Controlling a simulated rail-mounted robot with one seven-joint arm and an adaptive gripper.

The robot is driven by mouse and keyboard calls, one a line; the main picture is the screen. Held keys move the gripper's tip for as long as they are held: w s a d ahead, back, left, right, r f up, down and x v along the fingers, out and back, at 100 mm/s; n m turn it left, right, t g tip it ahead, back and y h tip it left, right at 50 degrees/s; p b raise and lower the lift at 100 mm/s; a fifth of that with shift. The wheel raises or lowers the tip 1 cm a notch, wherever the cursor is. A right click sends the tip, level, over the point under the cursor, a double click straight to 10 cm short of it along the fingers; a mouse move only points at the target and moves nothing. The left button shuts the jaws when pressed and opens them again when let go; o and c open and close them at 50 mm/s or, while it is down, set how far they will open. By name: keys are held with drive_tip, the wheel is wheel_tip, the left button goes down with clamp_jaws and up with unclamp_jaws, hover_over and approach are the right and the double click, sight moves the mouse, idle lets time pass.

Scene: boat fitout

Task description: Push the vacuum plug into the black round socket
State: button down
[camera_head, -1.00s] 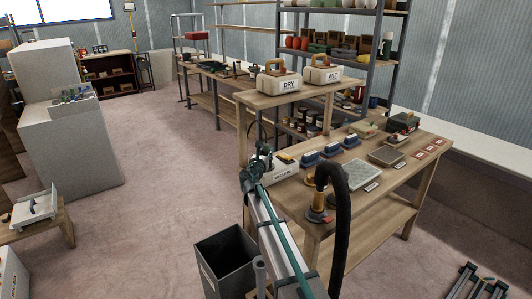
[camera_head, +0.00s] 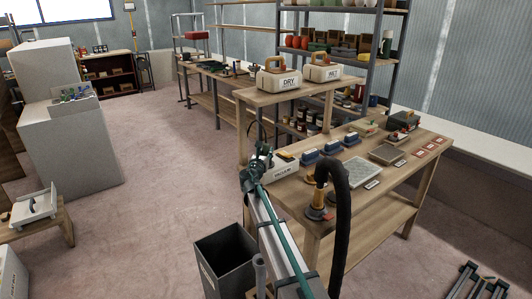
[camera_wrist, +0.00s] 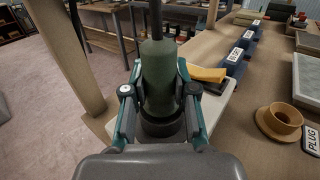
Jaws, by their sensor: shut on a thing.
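My gripper (camera_wrist: 160,90) is shut on the vacuum plug (camera_wrist: 158,75), a dark green upright cylinder with a black cable rising from its top. A black round ring (camera_wrist: 160,127), which looks like the socket, shows directly below the plug, between the finger bases. I cannot tell whether the plug is in the ring or just above it. The pale vacuum box (camera_wrist: 216,103) with a yellow part lies below and right of the plug. In the head view my gripper (camera_head: 260,160) is at the left end of the vacuum box (camera_head: 286,170); the plug is barely distinguishable there.
Blue blocks (camera_head: 310,157) line the bench behind the vacuum box. A wooden post (camera_wrist: 68,50) is close on the left. A black hose (camera_head: 343,220) arches at the bench front, beside a grey bin (camera_head: 225,262).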

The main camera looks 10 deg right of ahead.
drive_tip(key=shift+s+f, duration=0.1)
drive_tip(key=shift+f, duration=0.4)
drive_tip(key=c, duration=0.8)
unclamp_jaws()
drive_tip(key=shift+c, duration=0.2)
drive_tip(key=shift+r, duration=0.1)
